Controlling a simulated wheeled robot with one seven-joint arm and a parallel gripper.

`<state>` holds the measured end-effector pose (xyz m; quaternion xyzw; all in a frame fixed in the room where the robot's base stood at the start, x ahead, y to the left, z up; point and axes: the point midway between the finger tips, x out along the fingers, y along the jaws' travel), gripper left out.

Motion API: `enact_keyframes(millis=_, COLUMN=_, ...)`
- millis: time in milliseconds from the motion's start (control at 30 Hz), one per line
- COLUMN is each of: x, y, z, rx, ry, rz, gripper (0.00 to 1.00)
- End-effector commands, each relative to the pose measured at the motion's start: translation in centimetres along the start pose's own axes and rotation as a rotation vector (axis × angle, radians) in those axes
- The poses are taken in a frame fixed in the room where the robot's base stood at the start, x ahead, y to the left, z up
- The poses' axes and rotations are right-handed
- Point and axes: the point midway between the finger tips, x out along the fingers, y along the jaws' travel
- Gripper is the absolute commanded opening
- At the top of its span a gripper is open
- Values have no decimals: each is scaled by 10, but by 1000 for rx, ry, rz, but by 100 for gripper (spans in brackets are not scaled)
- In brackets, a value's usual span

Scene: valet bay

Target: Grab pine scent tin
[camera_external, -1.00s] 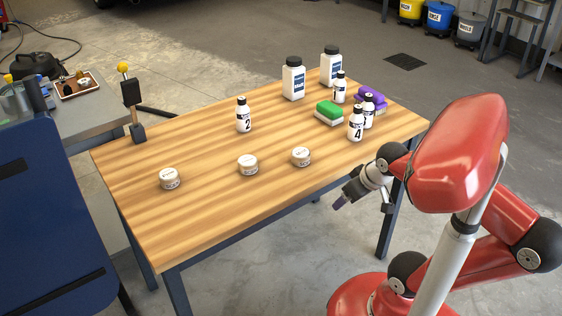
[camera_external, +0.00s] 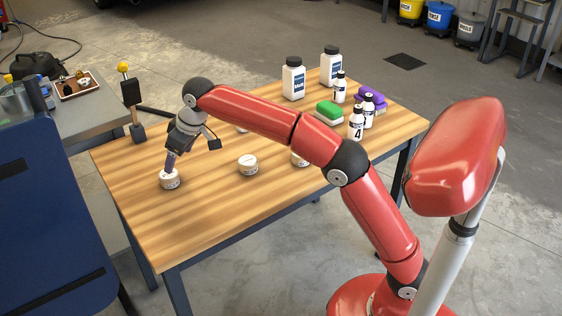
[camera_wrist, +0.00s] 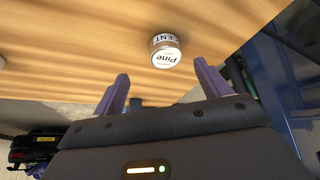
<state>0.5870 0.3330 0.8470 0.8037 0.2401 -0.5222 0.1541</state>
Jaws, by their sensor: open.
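The pine scent tin (camera_wrist: 166,52) is a short round tin with a white lid reading "Pine" and "SCENT" in the wrist view. In the external view the leftmost tin (camera_external: 170,182) stands on the wooden table, with my gripper (camera_external: 170,163) just above it, tilted downward. In the wrist view the two purple fingers of my gripper (camera_wrist: 161,84) are spread apart, and the tin lies just beyond the fingertips, roughly between them. Nothing is held.
Several white bottles, such as a large one (camera_external: 293,80), and a green sponge (camera_external: 328,113) stand at the table's far right. A dark post with a yellow knob (camera_external: 132,98) stands at the left edge. The table front (camera_external: 190,235) is clear.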

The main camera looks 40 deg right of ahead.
Motion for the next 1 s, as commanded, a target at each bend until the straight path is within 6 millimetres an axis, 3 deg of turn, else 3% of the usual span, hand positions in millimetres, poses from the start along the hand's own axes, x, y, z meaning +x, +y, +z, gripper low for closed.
enact_keyframes(millis=433, x=42, y=-7, z=-5, rx=-12, ry=-1, rz=-1, gripper=76)
enact_keyframes(millis=700, x=80, y=-8, z=-6, rx=-10, ry=0, rz=0, gripper=76)
enact_keyframes(millis=933, x=82, y=-8, z=-6, rx=-10, ry=1, rz=-1, gripper=76)
enact_keyframes(millis=1000, x=82, y=-8, z=-6, rx=-10, ry=1, rz=-1, gripper=68)
